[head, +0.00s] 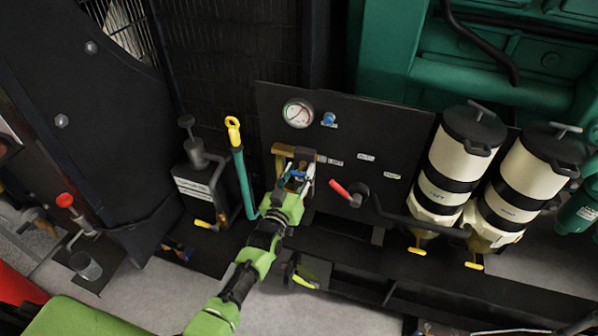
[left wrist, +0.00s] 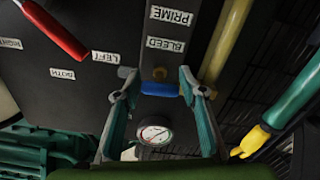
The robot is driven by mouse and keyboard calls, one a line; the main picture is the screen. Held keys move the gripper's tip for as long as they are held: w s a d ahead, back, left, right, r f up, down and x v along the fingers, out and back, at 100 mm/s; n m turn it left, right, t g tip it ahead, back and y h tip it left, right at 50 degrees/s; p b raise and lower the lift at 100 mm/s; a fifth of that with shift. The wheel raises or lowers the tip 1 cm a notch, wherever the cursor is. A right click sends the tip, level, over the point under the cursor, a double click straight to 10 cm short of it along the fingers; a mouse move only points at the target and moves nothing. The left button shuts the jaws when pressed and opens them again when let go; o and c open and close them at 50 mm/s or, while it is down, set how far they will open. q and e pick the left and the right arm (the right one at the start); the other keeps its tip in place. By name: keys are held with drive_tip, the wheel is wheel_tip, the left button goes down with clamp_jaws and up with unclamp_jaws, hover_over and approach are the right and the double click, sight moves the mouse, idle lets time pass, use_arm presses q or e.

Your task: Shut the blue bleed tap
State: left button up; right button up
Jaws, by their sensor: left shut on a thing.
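The blue bleed tap (left wrist: 160,89) shows in the left wrist view as a short blue bar beside the BLEED label (left wrist: 165,44). It lies crosswise between the fingertips of my left gripper (left wrist: 157,92). In the head view the left gripper (head: 297,174) is at the front of the black panel (head: 345,140), below the gauge. It is shut on the tap, whose blue handle (head: 298,173) is partly hidden by the fingers. My right gripper is not in view.
A red lever (head: 340,189) is on the panel to the right. A pressure gauge (head: 298,113) and blue knob (head: 328,118) sit above. A teal pipe with a yellow end (head: 234,131) stands close on the left. Two cream filter canisters (head: 459,158) (head: 520,182) stand at right.

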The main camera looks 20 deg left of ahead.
use_arm(q)
drive_tip(key=shift+f+m, duration=0.1)
drive_tip(key=shift+m, duration=0.2)
drive_tip(key=o, duration=1.1)
drive_tip(key=shift+c, duration=0.2)
drive_tip(key=s, duration=1.2)
drive_tip(key=shift+a, duration=0.2)
